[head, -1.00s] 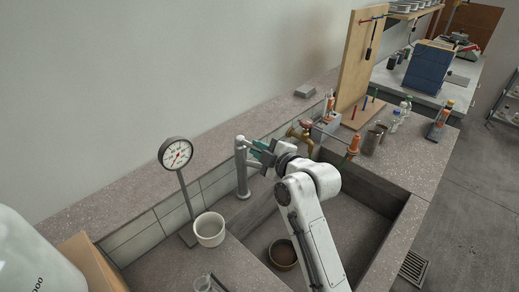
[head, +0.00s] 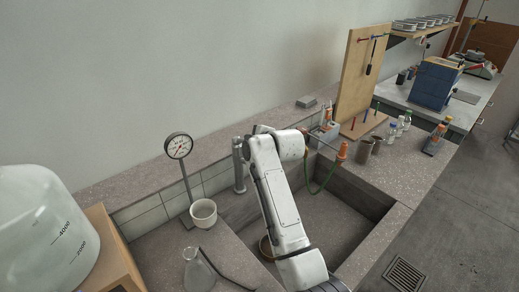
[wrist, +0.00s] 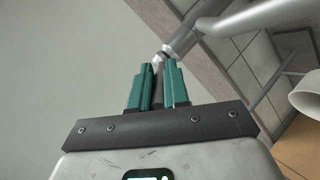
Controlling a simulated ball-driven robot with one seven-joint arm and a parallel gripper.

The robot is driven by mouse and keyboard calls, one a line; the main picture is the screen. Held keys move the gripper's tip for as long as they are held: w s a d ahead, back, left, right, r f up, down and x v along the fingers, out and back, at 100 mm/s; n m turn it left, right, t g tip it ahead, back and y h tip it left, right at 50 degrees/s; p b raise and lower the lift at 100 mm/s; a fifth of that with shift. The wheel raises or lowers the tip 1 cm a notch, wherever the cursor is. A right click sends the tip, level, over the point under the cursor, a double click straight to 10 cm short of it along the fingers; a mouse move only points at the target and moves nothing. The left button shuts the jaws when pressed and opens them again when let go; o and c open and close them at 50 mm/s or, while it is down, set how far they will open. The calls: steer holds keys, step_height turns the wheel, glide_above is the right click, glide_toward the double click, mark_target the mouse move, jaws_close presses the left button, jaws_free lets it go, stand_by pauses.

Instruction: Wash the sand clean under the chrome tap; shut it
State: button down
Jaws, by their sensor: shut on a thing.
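The chrome tap (head: 239,166) stands upright at the back edge of the sink (head: 352,215); my arm hides its upper part and spout in the head view. In the wrist view the silver tap (wrist: 186,40) lies just beyond my fingertips. My gripper (wrist: 160,68) has teal fingers closed on a narrow grey piece (wrist: 158,92) at the tap, which looks like its lever. The gripper itself is hidden behind my arm in the head view. A bowl (head: 265,247) in the sink is mostly covered by my arm, so its sand is hidden. I cannot tell whether water runs.
A dial gauge (head: 179,147) on a stand and a white cup (head: 203,213) are left of the tap. A glass flask (head: 197,270) and large jug (head: 42,232) stand at front left. A green hose (head: 322,182) hangs at the sink's back. The sink's right side is clear.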

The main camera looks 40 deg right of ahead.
steer(key=shift+a, duration=0.1)
stand_by(0.3)
steer(key=c, duration=1.1)
jaws_free()
steer(key=shift+r, duration=0.1)
steer(key=b+v, duration=0.1)
steer(key=v, duration=0.9)
steer(key=shift+s+r, duration=0.2)
steer(key=shift+s, duration=0.1)
